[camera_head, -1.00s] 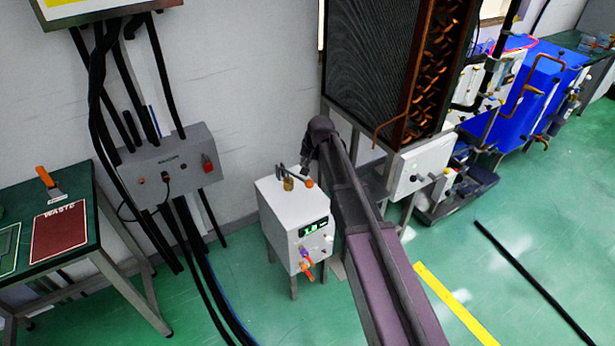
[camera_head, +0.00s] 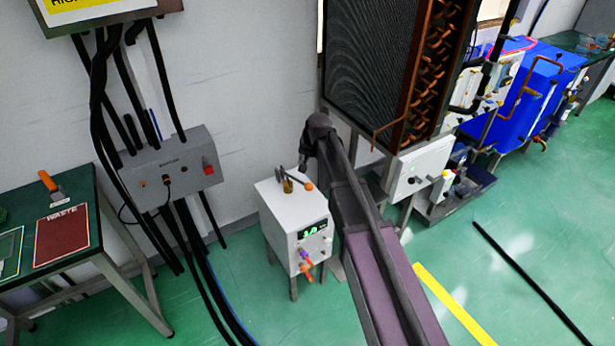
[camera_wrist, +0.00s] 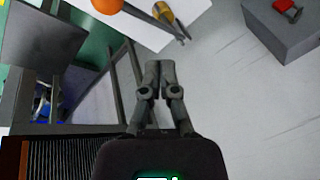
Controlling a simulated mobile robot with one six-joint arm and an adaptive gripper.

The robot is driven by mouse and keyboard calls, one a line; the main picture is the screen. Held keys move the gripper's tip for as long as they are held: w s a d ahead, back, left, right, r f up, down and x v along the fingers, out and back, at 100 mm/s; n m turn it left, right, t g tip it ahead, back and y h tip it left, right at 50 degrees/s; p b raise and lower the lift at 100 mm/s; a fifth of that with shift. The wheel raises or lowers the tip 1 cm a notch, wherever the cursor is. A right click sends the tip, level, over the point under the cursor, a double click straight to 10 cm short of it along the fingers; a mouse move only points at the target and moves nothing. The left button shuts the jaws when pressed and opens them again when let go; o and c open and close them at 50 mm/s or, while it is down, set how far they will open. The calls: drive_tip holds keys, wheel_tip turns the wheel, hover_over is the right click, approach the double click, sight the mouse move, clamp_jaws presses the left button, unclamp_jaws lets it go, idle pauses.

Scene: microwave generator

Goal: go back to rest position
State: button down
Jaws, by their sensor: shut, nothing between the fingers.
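In the wrist view my gripper (camera_wrist: 160,75) points away from the camera with its fingertips together, shut and empty. In the head view my arm reaches up from the lower right, and its wrist end is close beside the white generator box (camera_head: 298,215); the fingers are mostly hidden there. The box stands on legs, with a green lit display, an orange knob (camera_head: 308,186) and a brass fitting (camera_head: 288,186) on top. The orange knob (camera_wrist: 108,5) and the fitting (camera_wrist: 163,12) also show at the top of the wrist view, apart from my fingers.
A grey wall box (camera_head: 170,165) with black cables hangs left of the generator. A green table (camera_head: 85,190) with a red WASTE mat (camera_head: 62,235) stands at far left. A tall finned unit (camera_head: 365,60) stands behind my arm. Green floor is open at lower right.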

drive_tip(key=s+d+r+g+h+p, duration=0.1)
drive_tip(key=s+d+p, duration=0.1)
drive_tip(key=s+d, duration=0.9)
drive_tip(key=s+d+r+n+g+h+p, duration=0.1)
drive_tip(key=s+d+r+g+h+p, duration=0.1)
drive_tip(key=s+d, duration=1)
drive_tip(key=s+p, duration=0.1)
drive_tip(key=s, duration=0.2)
drive_tip(key=shift+r, duration=0.3)
drive_tip(key=w+a+n+t+y, duration=0.1)
drive_tip(key=w+a+n, duration=0.2)
drive_tip(key=w+a, duration=0.7)
drive_tip(key=w+a+r+n+t+y, duration=0.1)
drive_tip(key=w+a+n+y, duration=0.1)
drive_tip(key=w+a, duration=0.7)
drive_tip(key=w, duration=0.7)
drive_tip(key=shift+a+n+y, duration=0.3)
drive_tip(key=shift+a+n, duration=0.1)
drive_tip(key=shift+w+b, duration=0.15)
drive_tip(key=shift+b, duration=0.2)
